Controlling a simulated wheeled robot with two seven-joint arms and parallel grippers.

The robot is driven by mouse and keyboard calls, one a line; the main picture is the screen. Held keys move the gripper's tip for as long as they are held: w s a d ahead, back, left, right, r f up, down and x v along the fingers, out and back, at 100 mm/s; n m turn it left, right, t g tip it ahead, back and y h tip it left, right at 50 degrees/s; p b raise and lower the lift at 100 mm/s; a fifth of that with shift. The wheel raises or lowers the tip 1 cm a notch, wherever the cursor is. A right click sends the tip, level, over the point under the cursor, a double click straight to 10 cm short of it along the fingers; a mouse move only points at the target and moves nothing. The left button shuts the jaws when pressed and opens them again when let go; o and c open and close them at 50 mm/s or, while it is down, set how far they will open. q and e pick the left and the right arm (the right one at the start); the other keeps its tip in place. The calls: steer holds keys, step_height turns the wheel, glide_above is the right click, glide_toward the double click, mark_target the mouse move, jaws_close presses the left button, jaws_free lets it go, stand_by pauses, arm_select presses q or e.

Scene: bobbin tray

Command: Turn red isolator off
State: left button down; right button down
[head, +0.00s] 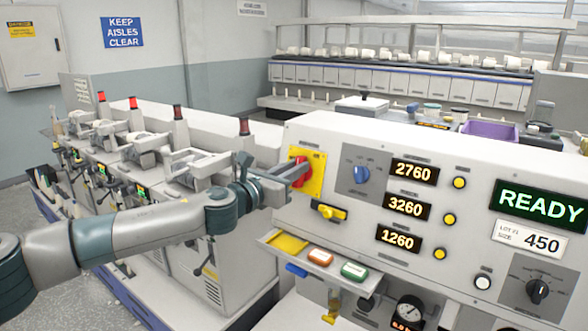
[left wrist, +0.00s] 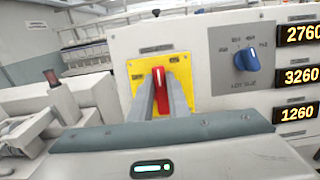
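The red isolator handle (head: 299,162) sits on a yellow plate (head: 318,172) at the left end of the grey machine panel. In the left wrist view the red handle (left wrist: 159,88) stands upright in front of its yellow plate (left wrist: 181,69). My left gripper (head: 294,173) reaches it from the left. Its two fingers (left wrist: 161,95) lie on either side of the handle, with no clear gap between them and the red part, so it looks shut on it. The fingers hide part of the handle in the head view. My right gripper is not in view.
Right of the isolator is a blue selector knob (head: 361,174), then number displays (head: 407,206) with yellow buttons. A yellow knob (head: 329,211) sits just below the isolator. A small shelf (head: 300,258) with coloured tags juts out lower down. Spindle machines (head: 150,150) stand at the left.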

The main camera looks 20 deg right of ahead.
arm_select(q)
steer(key=shift+n, duration=0.4)
steer(key=n+t+y+p, duration=0.1)
steer(key=n+p, duration=0.1)
steer(key=n, duration=0.1)
steer(key=shift+w+a, duration=0.1)
steer(key=n+y+p, duration=0.1)
steer(key=n+p, duration=0.1)
steer(key=n, duration=0.3)
steer(key=n+y+p, duration=0.1)
steer(key=n+p, duration=0.1)
steer(key=n, duration=0.4)
steer(key=f+n+y+p, duration=0.1)
steer(key=n+y+p, duration=0.1)
steer(key=n, duration=0.3)
steer(key=shift+w+a+p, duration=0.25)
steer(key=shift+a+p, duration=0.1)
steer(key=shift+a, duration=0.05)
steer(key=shift+f+n, duration=0.1)
steer(key=shift+n, duration=0.2)
steer(key=c, duration=1.7)
jaws_free()
